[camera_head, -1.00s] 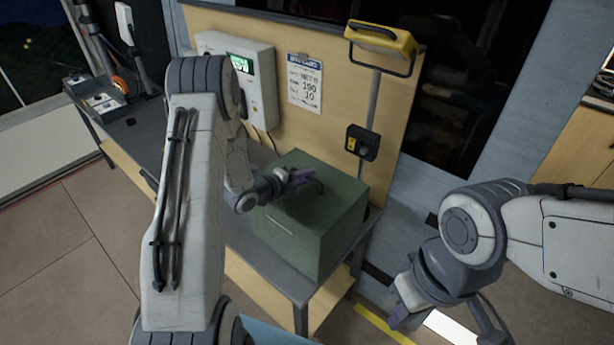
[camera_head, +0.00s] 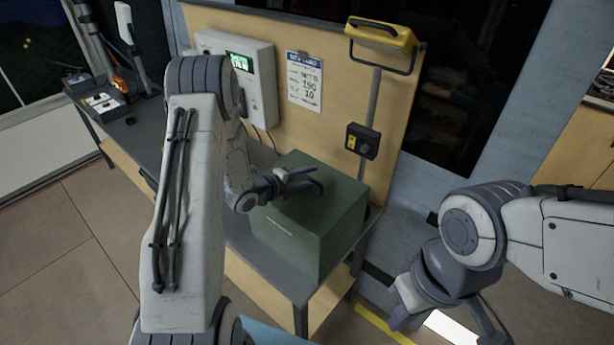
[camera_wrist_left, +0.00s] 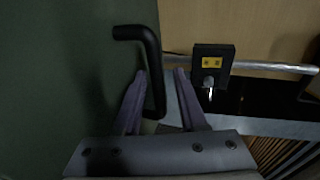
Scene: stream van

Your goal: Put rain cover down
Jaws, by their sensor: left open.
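The rain cover, a dark green box-shaped cover (camera_head: 312,235), stands upright on the end of the grey bench. It has a black bent handle, which shows in the left wrist view (camera_wrist_left: 153,75). My left gripper (camera_head: 318,178) is at the top of the cover by the handle. In the left wrist view its two purple fingers (camera_wrist_left: 160,75) are apart, with the handle's lower part between them and near the left finger. Whatever the cover may enclose is hidden. My right gripper (camera_head: 445,322) hangs low at the right, its fingers apart and empty.
The grey bench (camera_head: 140,135) runs to the back left.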

